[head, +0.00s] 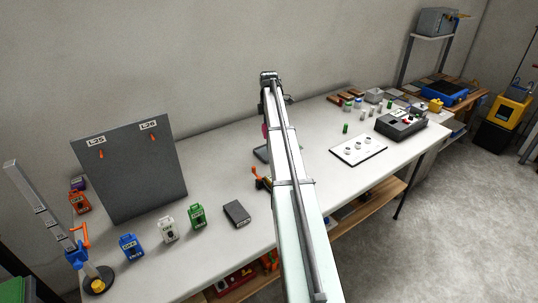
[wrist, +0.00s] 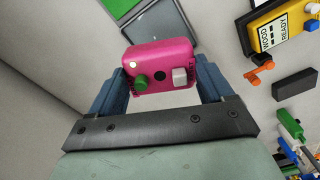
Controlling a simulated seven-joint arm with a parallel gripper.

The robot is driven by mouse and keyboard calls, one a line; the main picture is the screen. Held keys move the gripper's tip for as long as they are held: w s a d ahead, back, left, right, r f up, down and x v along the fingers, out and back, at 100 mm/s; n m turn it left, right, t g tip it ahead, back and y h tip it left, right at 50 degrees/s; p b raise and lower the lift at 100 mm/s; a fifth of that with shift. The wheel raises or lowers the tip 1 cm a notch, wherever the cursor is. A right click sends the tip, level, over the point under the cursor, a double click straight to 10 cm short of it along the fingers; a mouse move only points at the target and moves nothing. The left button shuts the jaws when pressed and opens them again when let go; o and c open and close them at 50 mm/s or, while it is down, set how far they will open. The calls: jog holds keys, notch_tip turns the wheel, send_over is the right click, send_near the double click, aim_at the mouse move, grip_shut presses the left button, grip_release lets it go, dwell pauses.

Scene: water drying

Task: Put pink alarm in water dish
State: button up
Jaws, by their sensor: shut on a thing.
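The pink alarm (wrist: 150,58) is a small rounded box with a green knob, a dark round spot and a white square button on its face. My gripper (wrist: 160,74) is shut on it, with one blue finger at each side. In the head view a small pink bit of the alarm (head: 264,130) shows at the left edge of my arm, which hides the rest. A shallow grey dish (wrist: 168,28), likely the water dish, lies beyond the alarm in the wrist view, partly covered by it. In the head view its dark edge (head: 261,153) shows left of my arm.
A dark panel (head: 130,180) with two orange hooks stands at the left. Blue (head: 131,247), white (head: 168,231) and green (head: 197,216) devices and a dark block (head: 237,213) stand along the front. A white board (head: 358,150) lies right of my arm.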

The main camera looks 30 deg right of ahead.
jog(key=n, duration=0.4)
jog(key=shift+f+n, duration=0.15)
jog(key=shift+n, duration=0.15)
jog(key=shift+f, duration=4.85)
jog(key=shift+f, duration=0.15)
jog(key=o, duration=1.1)
notch_tip(320, 180, up, 12)
jog(key=shift+r, duration=0.15)
